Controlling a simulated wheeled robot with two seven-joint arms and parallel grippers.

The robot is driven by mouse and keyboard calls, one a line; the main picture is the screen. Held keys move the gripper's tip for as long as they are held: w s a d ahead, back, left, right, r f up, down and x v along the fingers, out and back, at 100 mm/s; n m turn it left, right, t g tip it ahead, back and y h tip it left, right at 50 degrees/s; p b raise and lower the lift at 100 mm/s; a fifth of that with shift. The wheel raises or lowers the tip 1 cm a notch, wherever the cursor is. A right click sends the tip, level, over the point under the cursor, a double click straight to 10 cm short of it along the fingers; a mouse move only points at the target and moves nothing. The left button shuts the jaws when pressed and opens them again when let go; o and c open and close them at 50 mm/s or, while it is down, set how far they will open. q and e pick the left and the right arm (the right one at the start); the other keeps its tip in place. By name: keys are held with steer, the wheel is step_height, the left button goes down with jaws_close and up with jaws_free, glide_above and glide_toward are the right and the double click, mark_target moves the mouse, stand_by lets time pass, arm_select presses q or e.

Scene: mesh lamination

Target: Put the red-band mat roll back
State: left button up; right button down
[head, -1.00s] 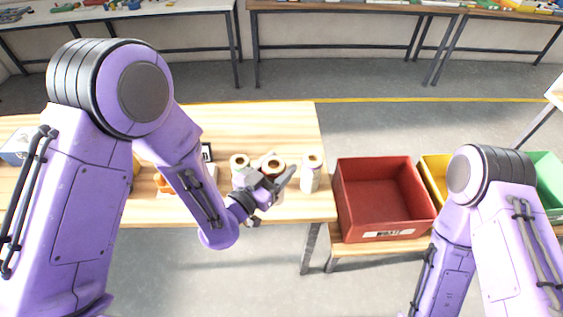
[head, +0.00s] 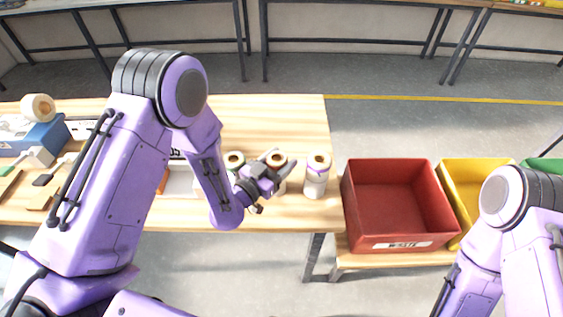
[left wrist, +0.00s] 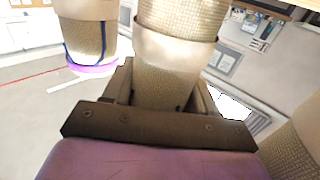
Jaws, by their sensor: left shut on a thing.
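My left gripper (head: 280,172) is shut on the middle mat roll (head: 277,158), whose round open core shows on top. In the left wrist view my left gripper (left wrist: 163,92) has its fingers on either side of this beige mesh roll (left wrist: 175,65), which has a pale, see-through-looking band. No red band can be made out on it. A roll with a purple band (head: 317,178) stands to its right; it also shows in the left wrist view (left wrist: 88,40). Another roll (head: 234,160) stands to its left, partly hidden by my arm. I cannot tell whether the held roll touches the table.
The wooden table (head: 270,112) is clear behind the rolls. A red bin (head: 390,205) stands off its right end, with a yellow bin (head: 460,180) beyond. At the left are a blue box (head: 38,135), a tape-like roll (head: 38,107) and brushes or tools.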

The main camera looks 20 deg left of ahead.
arm_select(q)
steer(key=shift+s, duration=0.3)
steer(key=o, duration=1.4)
steer(key=shift+w+f, duration=0.1)
steer(key=shift+w, duration=0.1)
